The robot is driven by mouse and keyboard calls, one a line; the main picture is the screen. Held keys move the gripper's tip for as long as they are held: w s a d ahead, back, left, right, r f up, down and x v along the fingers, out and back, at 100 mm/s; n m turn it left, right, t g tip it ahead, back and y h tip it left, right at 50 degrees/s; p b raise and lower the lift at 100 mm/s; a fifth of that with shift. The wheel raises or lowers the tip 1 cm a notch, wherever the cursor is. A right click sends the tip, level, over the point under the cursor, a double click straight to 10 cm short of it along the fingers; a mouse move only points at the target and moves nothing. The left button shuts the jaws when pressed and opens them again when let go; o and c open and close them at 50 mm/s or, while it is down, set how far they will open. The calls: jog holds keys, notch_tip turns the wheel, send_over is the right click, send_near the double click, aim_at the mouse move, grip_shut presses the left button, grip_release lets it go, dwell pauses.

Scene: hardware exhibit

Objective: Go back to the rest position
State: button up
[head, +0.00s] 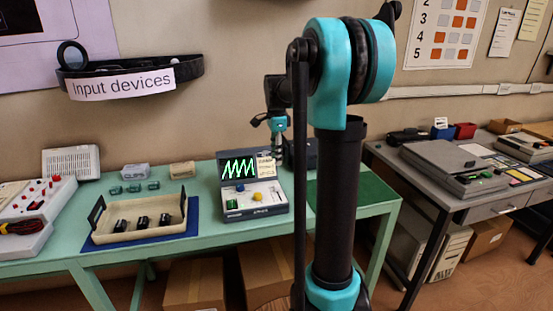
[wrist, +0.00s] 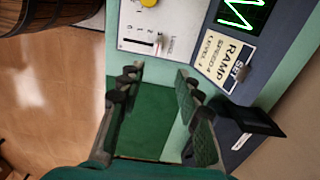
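My gripper (wrist: 158,82) is open in the wrist view, with a gap between its two fingers. Nothing shows between them but the green mat (wrist: 145,132) below. In the head view my gripper (head: 278,148) hangs above the back right of the console with the green waveform screen (head: 238,165). Its fingertips are partly hidden there. In the wrist view, the console's panel (wrist: 150,22) with a yellow knob and a slider lies just beyond the fingertips. A "RAMP" card (wrist: 225,58) is beside its screen.
A beige tray (head: 110,236) with several dark pieces stands on a blue mat at left. Several small green blocks (head: 134,188) lie behind it. A dark box (head: 302,153) stands right of the console. A grey desk (head: 400,165) with equipment is at right.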

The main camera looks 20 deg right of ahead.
jog(key=s+a+f+n+t, duration=0.2)
jog(key=s+f+n, duration=0.7)
jog(key=s, duration=0.4)
jog(key=s+a+f+n+t, duration=0.2)
jog(key=s+f+n, duration=0.6)
jog(key=s, duration=0.5)
jog(key=shift+s+f+n, duration=0.3)
jog(key=shift+f+n, duration=0.05)
jog(key=shift+n, duration=0.15)
dwell(1.0)
